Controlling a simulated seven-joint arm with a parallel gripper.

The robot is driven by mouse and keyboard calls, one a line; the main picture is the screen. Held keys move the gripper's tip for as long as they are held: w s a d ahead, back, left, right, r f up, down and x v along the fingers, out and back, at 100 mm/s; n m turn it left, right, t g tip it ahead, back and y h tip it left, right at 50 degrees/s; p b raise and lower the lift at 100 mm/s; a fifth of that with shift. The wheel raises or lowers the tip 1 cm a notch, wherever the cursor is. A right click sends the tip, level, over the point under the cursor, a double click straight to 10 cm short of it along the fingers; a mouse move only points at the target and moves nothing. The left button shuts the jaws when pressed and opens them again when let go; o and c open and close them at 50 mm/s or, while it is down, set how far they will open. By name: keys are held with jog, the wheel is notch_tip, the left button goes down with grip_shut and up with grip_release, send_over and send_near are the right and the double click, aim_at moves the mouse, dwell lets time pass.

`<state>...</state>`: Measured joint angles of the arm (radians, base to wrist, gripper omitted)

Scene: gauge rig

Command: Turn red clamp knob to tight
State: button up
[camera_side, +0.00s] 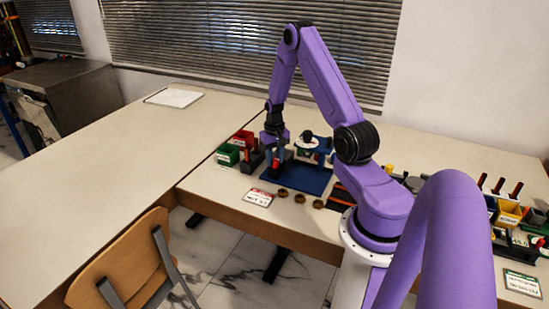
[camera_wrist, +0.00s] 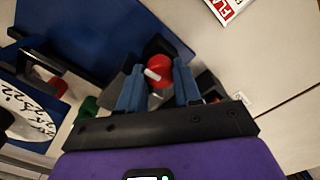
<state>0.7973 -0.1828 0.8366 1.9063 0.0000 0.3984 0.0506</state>
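The red clamp knob (camera_wrist: 158,70) has a white pointer bar and sits between the two blue fingers of my gripper (camera_wrist: 158,72) in the wrist view. The fingers are partly closed, one on each side, and the knob fills the space between them. In the side view my gripper (camera_side: 277,153) points down at the left end of the blue rig plate (camera_side: 300,182), and a bit of the red knob shows at its fingertips. The knob's lower part and any tight mark are hidden. A round white dial (camera_wrist: 25,112) is at the left of the wrist view.
Green (camera_side: 228,154) and red (camera_side: 243,139) bins stand just left of my gripper. A red-and-white card (camera_side: 260,198) and several brass-coloured rings (camera_side: 299,199) lie in front of the plate. The table to the left is mostly clear.

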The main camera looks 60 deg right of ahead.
aim_at(275, 159)
jog(key=shift+m, duration=0.8)
jog(key=o, duration=0.8)
jog(key=shift+c, duration=0.2)
jog(key=shift+r, duration=0.1)
notch_tip(275, 159, up, 17)
jog(key=shift+r, duration=0.15)
